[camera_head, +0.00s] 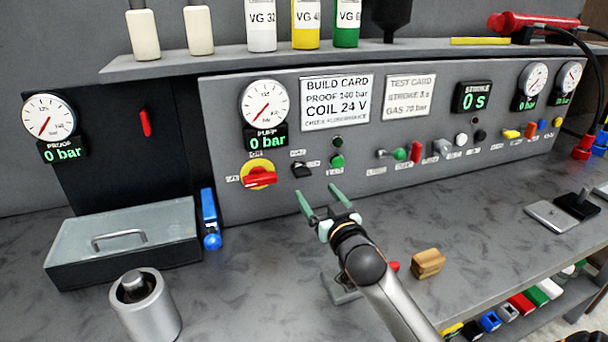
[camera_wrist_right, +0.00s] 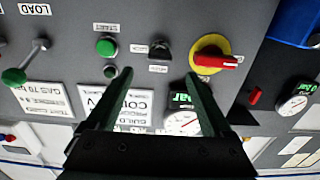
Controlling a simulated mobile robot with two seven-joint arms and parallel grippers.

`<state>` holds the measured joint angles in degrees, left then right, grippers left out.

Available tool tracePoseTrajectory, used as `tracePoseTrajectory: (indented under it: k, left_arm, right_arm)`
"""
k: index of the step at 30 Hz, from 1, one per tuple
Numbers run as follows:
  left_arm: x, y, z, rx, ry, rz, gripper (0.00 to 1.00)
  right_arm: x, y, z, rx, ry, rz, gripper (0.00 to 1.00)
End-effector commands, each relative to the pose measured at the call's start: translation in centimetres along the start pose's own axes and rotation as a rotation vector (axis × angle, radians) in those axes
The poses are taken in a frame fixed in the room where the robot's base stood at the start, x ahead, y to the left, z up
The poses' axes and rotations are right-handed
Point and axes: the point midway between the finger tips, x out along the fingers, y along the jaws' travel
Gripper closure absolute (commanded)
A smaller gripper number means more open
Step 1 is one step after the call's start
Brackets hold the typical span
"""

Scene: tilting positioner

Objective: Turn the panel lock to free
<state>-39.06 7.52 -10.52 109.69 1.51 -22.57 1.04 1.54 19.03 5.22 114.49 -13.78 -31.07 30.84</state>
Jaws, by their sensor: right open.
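The panel lock appears to be the small black knob (camera_head: 302,169) on the grey panel, between the red-and-yellow rotary switch (camera_head: 259,176) and the green button (camera_head: 337,161). Its small labels are too blurred to read. In the right wrist view the black knob (camera_wrist_right: 158,51) lies ahead of the fingertips, roughly midway between them. My right gripper (camera_head: 317,192) is open and empty, with its green fingers pointing at the panel, below and apart from the knob. It also shows in the wrist view (camera_wrist_right: 160,76). My left gripper is not in view.
A grey-lidded case (camera_head: 125,240) and a metal cylinder (camera_head: 146,305) stand on the bench at left. A blue-handled tool (camera_head: 210,220) leans by the panel. A wooden block (camera_head: 428,263) lies right of my arm.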

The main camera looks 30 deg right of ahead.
Motion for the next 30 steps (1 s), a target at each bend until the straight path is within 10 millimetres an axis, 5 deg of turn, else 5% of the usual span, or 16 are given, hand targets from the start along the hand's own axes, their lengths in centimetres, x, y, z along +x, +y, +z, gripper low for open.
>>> tracePoseTrajectory:
  k: [15, 30]
  left_arm:
    - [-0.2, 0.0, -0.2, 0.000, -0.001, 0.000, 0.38]
    - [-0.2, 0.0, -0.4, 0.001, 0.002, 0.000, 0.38]
  right_arm:
    - [7.8, 0.0, -0.1, -0.001, 0.001, 0.000, 0.15]
    - [8.7, 0.0, 0.0, -0.001, 0.000, 0.000, 0.19]
